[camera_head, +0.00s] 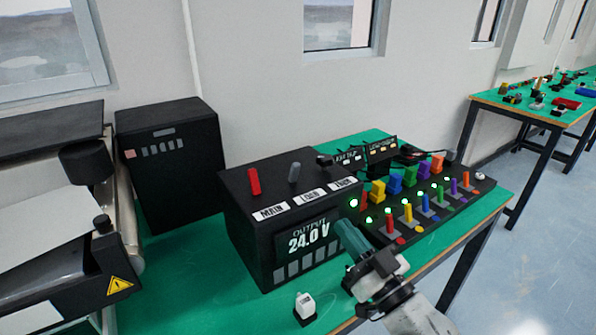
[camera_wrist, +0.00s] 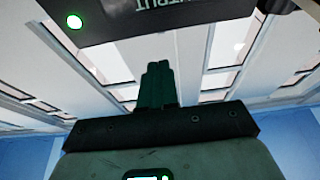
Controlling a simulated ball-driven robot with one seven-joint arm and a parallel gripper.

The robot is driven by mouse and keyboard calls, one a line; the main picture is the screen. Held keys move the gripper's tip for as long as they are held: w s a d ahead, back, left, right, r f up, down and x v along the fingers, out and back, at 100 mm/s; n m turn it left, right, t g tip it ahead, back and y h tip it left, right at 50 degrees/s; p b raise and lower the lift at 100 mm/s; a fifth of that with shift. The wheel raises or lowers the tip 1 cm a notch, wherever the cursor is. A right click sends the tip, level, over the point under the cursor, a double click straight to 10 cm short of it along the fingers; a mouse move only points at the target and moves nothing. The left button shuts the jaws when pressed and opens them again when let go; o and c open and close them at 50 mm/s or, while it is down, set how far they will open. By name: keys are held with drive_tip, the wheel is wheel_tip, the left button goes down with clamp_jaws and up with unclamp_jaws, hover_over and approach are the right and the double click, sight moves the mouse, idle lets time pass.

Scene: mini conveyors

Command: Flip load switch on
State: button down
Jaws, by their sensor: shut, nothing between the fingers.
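A black power box (camera_head: 240,225) stands on the green table. Its front display (camera_head: 307,240) reads "OUTPUT 24.0 V". On top, a grey lever (camera_head: 294,172) stands behind the label "LOAD" and leans slightly right. A red lever (camera_head: 253,182) stands behind the label "MAIN", nearly upright. My gripper (camera_head: 344,226) is in front of the box's right front corner, below the top labels and apart from both levers. Its green fingers are together and empty; they also show in the wrist view (camera_wrist: 157,82). The levers are not recognizable in the wrist view.
A black panel (camera_head: 446,228) with several coloured levers and lit green lamps lies right of the box. A small white object (camera_head: 305,306) stands at the table's front. A black cabinet (camera_head: 170,160) and a conveyor (camera_head: 65,275) are at the left. Space above the levers is clear.

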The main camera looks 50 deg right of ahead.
sight(299, 166)
drive_tip(key=shift+w, duration=0.15)
drive_tip(key=p+x, duration=0.3)
drive_tip(key=x, duration=1)
drive_tip(key=shift+r+p, duration=0.1)
drive_tip(key=shift+p, duration=0.25)
drive_tip(key=shift+w+d, duration=0.15)
drive_tip(key=shift+w, duration=0.2)
drive_tip(key=shift+r+p, duration=0.35)
drive_tip(key=shift+p, duration=0.65)
